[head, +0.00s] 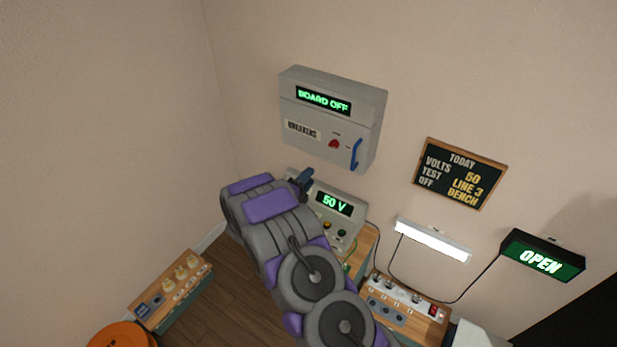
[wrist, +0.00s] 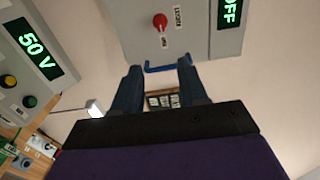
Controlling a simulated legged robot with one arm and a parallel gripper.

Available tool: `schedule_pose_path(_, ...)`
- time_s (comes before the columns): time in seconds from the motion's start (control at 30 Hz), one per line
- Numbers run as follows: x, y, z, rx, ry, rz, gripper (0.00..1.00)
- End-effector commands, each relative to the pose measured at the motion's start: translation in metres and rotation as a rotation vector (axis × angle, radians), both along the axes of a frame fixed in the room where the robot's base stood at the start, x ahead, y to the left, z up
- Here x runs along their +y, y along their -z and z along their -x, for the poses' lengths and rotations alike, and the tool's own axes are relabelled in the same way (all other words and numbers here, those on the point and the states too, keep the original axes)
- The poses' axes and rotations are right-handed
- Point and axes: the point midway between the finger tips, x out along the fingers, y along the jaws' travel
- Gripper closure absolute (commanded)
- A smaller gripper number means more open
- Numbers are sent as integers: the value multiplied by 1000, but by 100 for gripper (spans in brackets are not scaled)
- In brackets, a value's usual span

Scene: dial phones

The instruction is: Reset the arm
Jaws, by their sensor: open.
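My arm reaches up through the middle of the head view. My gripper (head: 303,181) is at its far end, small and partly hidden by the arm, in front of the wall below the breaker box. In the wrist view my gripper (wrist: 160,82) is open, its two dark blue fingers apart with nothing held. The grey breaker box (head: 332,115) reads "BOARD OFF" and has a red knob (head: 333,144) and a blue handle (head: 356,153). In the wrist view the blue handle (wrist: 168,67) appears beyond the fingertips; in the head view it is apart from them.
A meter (head: 333,204) reading "50 V" stands close behind the arm. A chalkboard (head: 460,174), a lit lamp (head: 433,240) and an "OPEN" sign (head: 541,260) are on the right. A switch bench (head: 405,305) and a wooden-topped box (head: 170,291) stand low. Left wall space is clear.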

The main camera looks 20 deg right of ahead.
Motion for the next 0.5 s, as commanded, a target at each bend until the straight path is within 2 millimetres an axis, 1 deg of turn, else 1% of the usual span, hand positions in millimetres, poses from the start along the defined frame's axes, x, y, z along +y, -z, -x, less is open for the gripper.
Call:
schedule_pose_path(0.37,0,0,0,1,-1,-1,57)
schedule_pose_path(0.5,5,-4,-7,27,-27,-24,57)
